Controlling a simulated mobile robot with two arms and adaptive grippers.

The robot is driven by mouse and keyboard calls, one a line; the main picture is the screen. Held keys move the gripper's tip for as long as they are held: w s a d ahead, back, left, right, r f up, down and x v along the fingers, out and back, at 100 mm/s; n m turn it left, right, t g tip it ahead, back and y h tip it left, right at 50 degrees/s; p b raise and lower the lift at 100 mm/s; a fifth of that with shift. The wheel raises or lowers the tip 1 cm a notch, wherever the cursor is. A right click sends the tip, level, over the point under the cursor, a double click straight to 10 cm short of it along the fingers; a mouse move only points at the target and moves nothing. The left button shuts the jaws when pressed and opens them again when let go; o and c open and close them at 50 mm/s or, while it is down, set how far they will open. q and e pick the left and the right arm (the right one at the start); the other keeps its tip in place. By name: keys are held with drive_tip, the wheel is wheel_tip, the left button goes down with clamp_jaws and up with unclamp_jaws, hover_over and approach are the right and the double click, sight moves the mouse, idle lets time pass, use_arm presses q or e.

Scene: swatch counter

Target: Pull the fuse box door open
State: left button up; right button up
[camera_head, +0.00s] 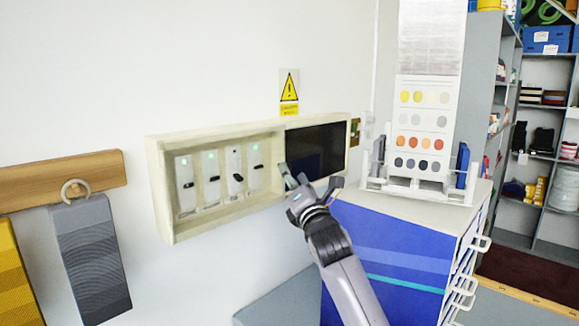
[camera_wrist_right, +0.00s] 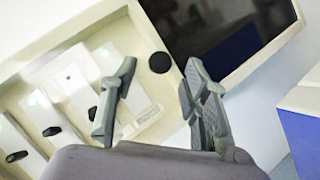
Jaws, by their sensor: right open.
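The fuse box (camera_head: 160,190) is a cream, shallow box on the white wall, with several white switch units in its left part and a dark panel (camera_head: 318,150) on its right. I cannot tell whether a clear door covers the switches. In the right wrist view, a round black knob (camera_wrist_right: 159,62) sits near the cream strip beside the dark panel (camera_wrist_right: 215,30). My right gripper (camera_head: 293,176) is open in front of the box's right half. In the right wrist view its fingertips (camera_wrist_right: 160,70) appear on either side of the knob; contact is not visible. My left gripper is out of view.
A blue cabinet (camera_head: 390,240) with white drawer handles stands below right, bearing a colour swatch display (camera_head: 422,125). A yellow warning sign (camera_head: 289,90) is above the box. Grey and yellow samples hang from a wooden rail (camera_head: 50,182) at left.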

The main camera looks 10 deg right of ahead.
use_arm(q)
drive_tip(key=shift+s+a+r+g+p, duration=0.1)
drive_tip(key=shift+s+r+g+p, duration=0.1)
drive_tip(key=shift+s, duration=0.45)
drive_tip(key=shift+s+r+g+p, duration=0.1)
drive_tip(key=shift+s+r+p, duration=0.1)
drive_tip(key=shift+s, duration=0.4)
use_arm(e)
drive_tip(key=x, duration=0.2)
drive_tip(key=shift+w, duration=0.35)
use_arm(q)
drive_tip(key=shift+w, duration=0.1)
use_arm(e)
drive_tip(key=shift+c, duration=1.6)
clamp_jaws()
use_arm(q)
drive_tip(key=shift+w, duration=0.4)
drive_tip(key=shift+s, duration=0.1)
